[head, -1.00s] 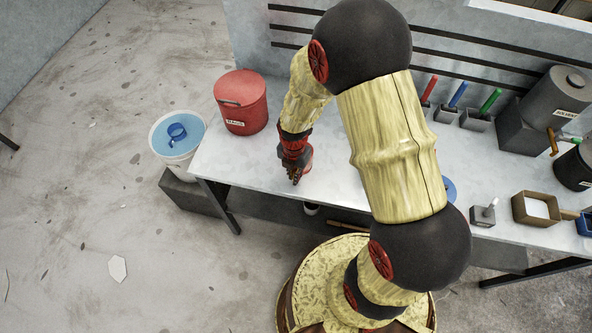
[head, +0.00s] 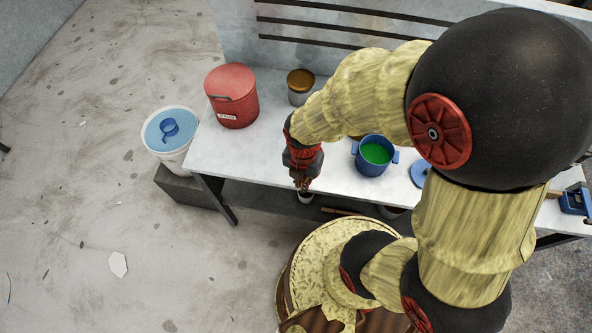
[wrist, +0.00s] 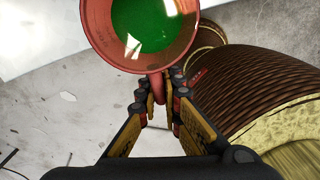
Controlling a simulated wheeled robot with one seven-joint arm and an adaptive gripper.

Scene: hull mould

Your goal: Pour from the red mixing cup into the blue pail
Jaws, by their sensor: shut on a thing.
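The red mixing cup (wrist: 140,62) is at the top of the wrist view, its mouth facing the camera, with green liquid inside. My gripper (wrist: 160,105) is shut on the cup's handle. In the head view my gripper (head: 302,184) hangs at the bench's front edge, and the cup is hidden or cannot be told apart from the wrist. The blue pail (head: 371,168) stands upright on the bench, to the right of my gripper and apart from it. It has side lugs, and green shows inside it. I cannot tell how far the cup is tilted.
A red lidded bin (head: 232,98) and a grey can with a brown top (head: 300,92) stand at the back left of the bench (head: 222,152). A white bucket (head: 172,157) with a blue top is off its left end. A blue disc (head: 420,174) lies right of the pail.

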